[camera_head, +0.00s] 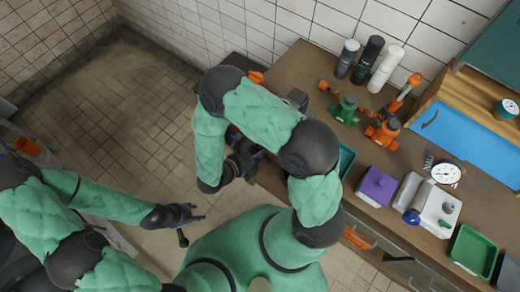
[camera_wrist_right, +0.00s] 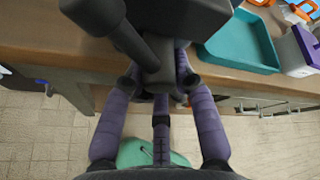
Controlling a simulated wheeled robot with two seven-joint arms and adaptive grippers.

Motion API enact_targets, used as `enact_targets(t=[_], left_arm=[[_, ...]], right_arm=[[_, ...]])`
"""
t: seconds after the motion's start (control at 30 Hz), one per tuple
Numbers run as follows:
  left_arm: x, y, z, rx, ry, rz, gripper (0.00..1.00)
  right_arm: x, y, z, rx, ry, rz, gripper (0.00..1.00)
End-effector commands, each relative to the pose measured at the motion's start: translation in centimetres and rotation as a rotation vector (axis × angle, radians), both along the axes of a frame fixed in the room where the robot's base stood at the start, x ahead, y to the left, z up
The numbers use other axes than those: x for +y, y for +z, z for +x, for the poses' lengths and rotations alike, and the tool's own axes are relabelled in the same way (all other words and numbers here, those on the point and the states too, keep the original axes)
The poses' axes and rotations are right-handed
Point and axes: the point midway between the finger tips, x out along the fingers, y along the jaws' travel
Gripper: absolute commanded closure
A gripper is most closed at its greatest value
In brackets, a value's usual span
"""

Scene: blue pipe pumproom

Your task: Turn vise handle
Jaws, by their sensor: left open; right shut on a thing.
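The dark grey vise (camera_wrist_right: 165,20) sits at the bench edge in the right wrist view, with its body filling the top. Its handle (camera_wrist_right: 165,75) is between the purple fingers of my right gripper (camera_wrist_right: 165,100), which is shut on it. In the head view, the vise (camera_head: 297,98) is mostly hidden behind my right arm, and my right gripper (camera_head: 250,160) is beside the bench edge, partly hidden. My left gripper (camera_head: 190,222) is open and empty, low on the left, over the floor and away from the vise.
The wooden bench (camera_head: 300,70) holds green (camera_head: 345,108) and orange valves (camera_head: 383,133), several bottles (camera_head: 368,58), a teal tray (camera_wrist_right: 240,40), a purple box (camera_head: 376,187), a gauge (camera_head: 446,173) and a green tray (camera_head: 473,251). Tiled floor (camera_head: 110,90) on the left is clear.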

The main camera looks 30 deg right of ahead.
Motion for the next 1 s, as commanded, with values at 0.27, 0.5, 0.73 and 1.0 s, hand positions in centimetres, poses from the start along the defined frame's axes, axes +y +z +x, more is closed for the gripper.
enact_targets(t=[0.27, 0.5, 0.73, 1.0], left_arm=[[-0.01, 0.08, -0.01, 0.0, 0.0, 0.0, 0.52], [0.0, 0.09, 0.0, 0.0, 0.0, 0.0, 0.52], [0.0, 0.08, 0.0, 0.0, 0.0, 0.0, 0.52], [0.0, 0.05, 0.0, 0.0, 0.0, 0.0, 0.52]], right_arm=[[-0.39, 0.44, -0.24, 0.0, -0.012, -0.015, 1.0], [-0.39, 0.47, -0.23, -0.001, -0.012, -0.014, 1.0], [-0.35, 0.46, -0.17, -0.003, -0.011, -0.014, 0.56], [-0.35, 0.42, -0.21, -0.001, -0.012, -0.014, 0.56]])
